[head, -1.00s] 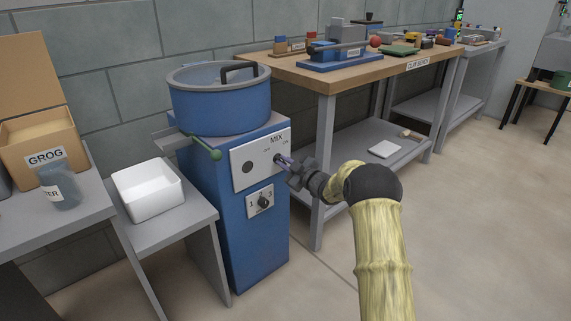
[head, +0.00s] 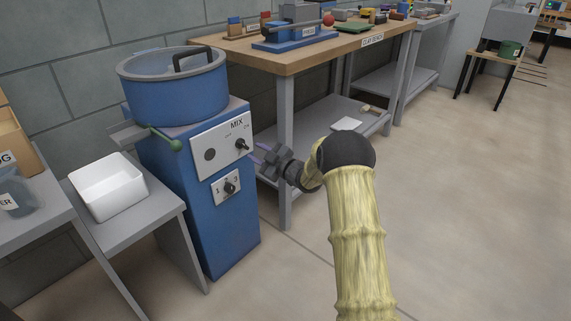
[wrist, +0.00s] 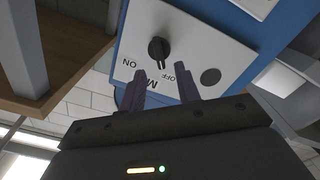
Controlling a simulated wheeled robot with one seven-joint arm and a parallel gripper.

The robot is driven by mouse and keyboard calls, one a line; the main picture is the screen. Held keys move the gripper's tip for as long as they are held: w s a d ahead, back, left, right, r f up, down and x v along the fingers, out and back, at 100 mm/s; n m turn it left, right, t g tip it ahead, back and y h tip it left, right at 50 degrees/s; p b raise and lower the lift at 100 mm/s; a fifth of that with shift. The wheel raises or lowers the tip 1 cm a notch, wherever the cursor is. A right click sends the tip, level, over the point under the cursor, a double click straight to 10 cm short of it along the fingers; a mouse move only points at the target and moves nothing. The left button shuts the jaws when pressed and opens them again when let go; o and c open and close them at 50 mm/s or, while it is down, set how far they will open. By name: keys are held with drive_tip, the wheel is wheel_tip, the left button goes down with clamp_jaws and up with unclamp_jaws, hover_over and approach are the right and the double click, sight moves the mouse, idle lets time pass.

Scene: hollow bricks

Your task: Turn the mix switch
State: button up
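The mix switch (head: 241,144) is a black knob on the white MIX panel (head: 222,146) of the blue machine (head: 200,200). OFF and ON are printed above it. In the wrist view the knob (wrist: 158,50) shows beyond my fingertips; I cannot tell for sure which mark it points at. My gripper (head: 258,154) is just right of the panel in the head view. Its two purple fingers are apart, with nothing between them, and do not touch the knob. The wrist view also shows the open fingers (wrist: 160,84).
A second knob (head: 229,188) with numbers sits below the panel. A green-ended lever (head: 174,145) sticks out under the blue drum (head: 175,88). A white bin (head: 107,187) stands at left. The clay bench (head: 290,62) is behind on the right.

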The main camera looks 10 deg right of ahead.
drive_tip(key=p+v, duration=0.3)
drive_tip(key=v, duration=0.9)
drive_tip(key=shift+s+d, duration=0.1)
drive_tip(key=s+a+r+m+g+h+p, duration=0.1)
drive_tip(key=s+r+m+g+h+p, duration=0.35)
drive_tip(key=s, duration=1.15)
drive_tip(key=s+a+r+m+g+h+b, duration=0.15)
drive_tip(key=s+m+g+h, duration=0.6)
drive_tip(key=s, duration=0.95)
wheel_tip(320, 180, up, 37)
drive_tip(key=m+y+p, duration=0.1)
drive_tip(key=m+p, duration=0.1)
drive_tip(key=p, duration=3.7)
drive_tip(key=shift+w, duration=0.3)
